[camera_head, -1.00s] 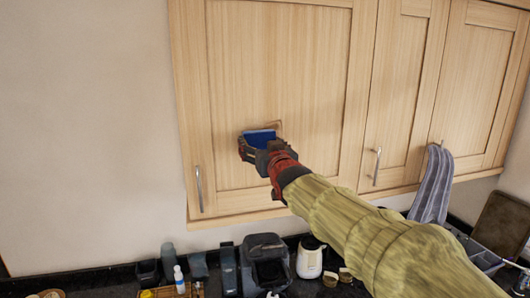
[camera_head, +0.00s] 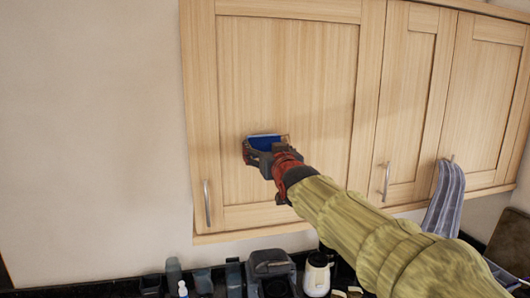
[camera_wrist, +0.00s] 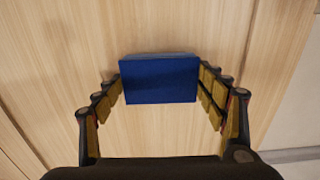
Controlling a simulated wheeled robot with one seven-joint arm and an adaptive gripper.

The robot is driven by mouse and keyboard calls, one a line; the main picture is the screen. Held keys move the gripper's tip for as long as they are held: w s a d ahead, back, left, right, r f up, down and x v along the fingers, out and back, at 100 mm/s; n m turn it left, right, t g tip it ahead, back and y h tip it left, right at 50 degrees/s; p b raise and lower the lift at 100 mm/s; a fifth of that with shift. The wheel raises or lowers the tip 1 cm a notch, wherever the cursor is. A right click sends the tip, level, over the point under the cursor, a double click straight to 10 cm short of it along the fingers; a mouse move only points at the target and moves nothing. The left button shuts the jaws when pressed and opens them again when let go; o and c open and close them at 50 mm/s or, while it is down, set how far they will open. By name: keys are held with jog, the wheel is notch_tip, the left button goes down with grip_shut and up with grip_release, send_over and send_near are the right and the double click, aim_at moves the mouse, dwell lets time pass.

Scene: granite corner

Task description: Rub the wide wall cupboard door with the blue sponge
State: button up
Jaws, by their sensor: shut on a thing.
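The wide wall cupboard door (camera_head: 312,75) is pale wood with a raised frame and a vertical handle (camera_head: 206,203) at its lower left. My gripper (camera_head: 262,148) is in front of the door's lower left panel. It is shut on the blue sponge (camera_head: 266,143). In the wrist view the sponge (camera_wrist: 159,80) sits between the yellow-padded fingers, with the door's wood (camera_wrist: 150,30) right behind it. The sponge looks close to or against the door; I cannot tell whether it touches.
Narrower cupboard doors (camera_head: 408,90) continue to the right. A striped grey cloth (camera_head: 445,198) hangs from a handle there. Below, a dark counter holds a black appliance (camera_head: 270,268), a white kettle-like jar (camera_head: 317,275) and several small items. The plain wall at left is clear.

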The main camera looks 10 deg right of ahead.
aim_at(294, 143)
jog(key=shift+d+p, duration=1.6)
jog(key=shift+p, duration=0.45)
jog(key=shift+d, duration=0.1)
jog(key=shift+d+f+p, duration=0.1)
jog(key=shift+d+p, duration=3.15)
jog(key=shift+p, duration=0.65)
jog(key=shift+a+b, duration=0.15)
jog(key=shift+b, duration=0.2)
